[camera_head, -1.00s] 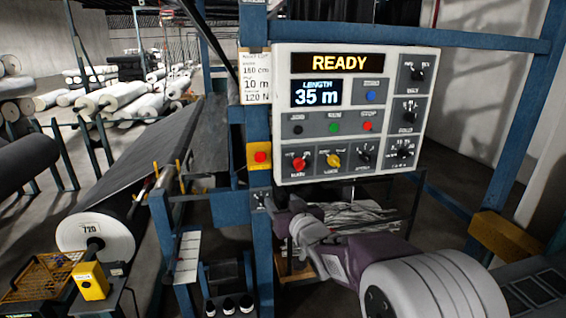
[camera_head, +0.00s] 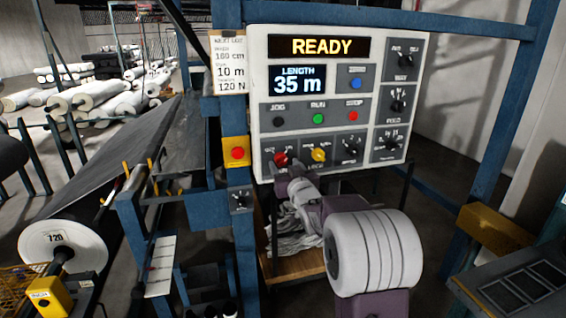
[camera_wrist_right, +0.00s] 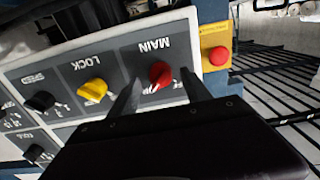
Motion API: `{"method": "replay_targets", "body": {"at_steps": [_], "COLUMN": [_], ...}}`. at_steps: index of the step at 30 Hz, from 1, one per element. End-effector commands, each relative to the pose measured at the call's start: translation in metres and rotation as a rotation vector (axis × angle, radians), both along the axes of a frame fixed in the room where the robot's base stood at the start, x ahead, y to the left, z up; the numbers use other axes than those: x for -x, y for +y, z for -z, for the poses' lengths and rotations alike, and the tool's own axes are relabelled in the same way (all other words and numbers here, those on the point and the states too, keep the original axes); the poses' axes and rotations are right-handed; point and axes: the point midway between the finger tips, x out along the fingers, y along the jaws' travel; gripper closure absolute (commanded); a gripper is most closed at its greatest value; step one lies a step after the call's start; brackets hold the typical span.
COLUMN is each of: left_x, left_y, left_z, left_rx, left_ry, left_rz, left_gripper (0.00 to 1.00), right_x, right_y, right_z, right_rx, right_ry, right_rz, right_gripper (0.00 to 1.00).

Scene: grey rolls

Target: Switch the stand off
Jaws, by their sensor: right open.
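The stand's control panel (camera_head: 262,98) faces me, its top display reading READY and its length display 35 m. The red MAIN knob (camera_head: 281,159) is at the panel's lower left; it also shows in the right wrist view (camera_wrist_right: 160,73). My right gripper (camera_head: 287,169) is at this knob, partly covering it in the head view. In the wrist view its two dark fingers (camera_wrist_right: 158,92) are apart, one on each side of the red knob; I cannot tell whether they touch it. My left gripper is not in view.
The yellow LOCK knob (camera_head: 318,155) is just right of the red one. A red button on a yellow box (camera_head: 237,153) is on the blue post to the left. Green (camera_head: 318,118) and red (camera_head: 353,116) buttons sit above the knobs.

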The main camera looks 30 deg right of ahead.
Motion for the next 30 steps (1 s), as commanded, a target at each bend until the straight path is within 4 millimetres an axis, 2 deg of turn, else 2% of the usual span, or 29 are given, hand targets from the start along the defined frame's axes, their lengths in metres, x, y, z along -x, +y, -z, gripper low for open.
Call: {"method": "replay_targets", "body": {"at_steps": [5, 13, 19, 30], "left_x": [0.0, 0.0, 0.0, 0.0], "left_y": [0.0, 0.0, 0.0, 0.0], "left_z": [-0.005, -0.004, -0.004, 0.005], "left_rx": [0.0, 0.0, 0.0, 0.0], "left_ry": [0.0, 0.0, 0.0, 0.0], "left_rz": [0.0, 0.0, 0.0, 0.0], "left_gripper": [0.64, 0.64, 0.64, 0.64], "right_x": [-0.019, -0.021, -0.021, -0.021], "right_y": [-0.004, -0.005, -0.005, -0.005], "right_z": [0.0, 0.0, 0.0, 0.002], "right_rx": [0.0, 0.0, 0.0, 0.058], "right_ry": [0.001, 0.001, 0.001, 0.014], "right_rz": [-0.001, -0.001, -0.001, -0.001], "right_gripper": [0.44, 0.44, 0.99, 1.0]}}
